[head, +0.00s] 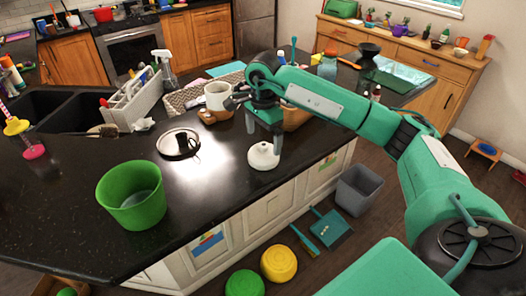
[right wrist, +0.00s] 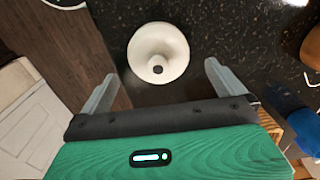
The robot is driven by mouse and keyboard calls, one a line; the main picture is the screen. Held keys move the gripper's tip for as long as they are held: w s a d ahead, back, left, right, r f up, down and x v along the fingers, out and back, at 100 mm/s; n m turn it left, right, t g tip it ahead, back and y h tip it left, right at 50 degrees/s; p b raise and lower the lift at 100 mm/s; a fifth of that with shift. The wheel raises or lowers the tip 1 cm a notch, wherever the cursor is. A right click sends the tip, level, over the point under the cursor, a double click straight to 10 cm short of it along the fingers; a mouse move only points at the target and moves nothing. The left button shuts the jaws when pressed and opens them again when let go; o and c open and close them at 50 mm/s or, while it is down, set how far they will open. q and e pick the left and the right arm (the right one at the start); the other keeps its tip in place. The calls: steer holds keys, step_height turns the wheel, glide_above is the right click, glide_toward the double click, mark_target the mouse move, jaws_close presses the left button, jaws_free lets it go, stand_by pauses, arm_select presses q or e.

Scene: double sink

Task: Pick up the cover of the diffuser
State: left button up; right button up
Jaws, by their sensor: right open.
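A white rounded cover (head: 263,157) with a narrow top sits on the dark counter near its front edge. It also shows in the right wrist view (right wrist: 158,48), where a small dark hole is visible in its top. I take it as the diffuser's cover. My right gripper (head: 264,137) is just above it, pointing down. In the right wrist view its open fingers (right wrist: 160,76) stand wide apart, with the cover ahead between their tips. Nothing is held. My left gripper is not in view.
A white mug-like vessel (head: 217,95) and a brown bowl (head: 296,118) are behind the gripper. A grey bin (head: 358,189) is on the floor.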

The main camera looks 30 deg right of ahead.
mark_target(264, 144)
steer(key=shift+s+f+p, duration=0.2)
steer(key=shift+f+p, duration=0.35)
steer(key=shift+f, duration=0.05)
step_height(264, 144, down, 3)
steer(key=shift+w+f+p, duration=0.1)
steer(key=shift+p, duration=0.95)
steer(key=shift+f, duration=0.7)
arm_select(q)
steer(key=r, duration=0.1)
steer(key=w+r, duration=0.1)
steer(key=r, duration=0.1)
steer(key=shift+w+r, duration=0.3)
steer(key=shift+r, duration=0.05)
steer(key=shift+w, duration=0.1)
arm_select(e)
steer(key=shift+c, duration=0.4)
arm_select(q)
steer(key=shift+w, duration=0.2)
arm_select(e)
steer(key=c, duration=0.8)
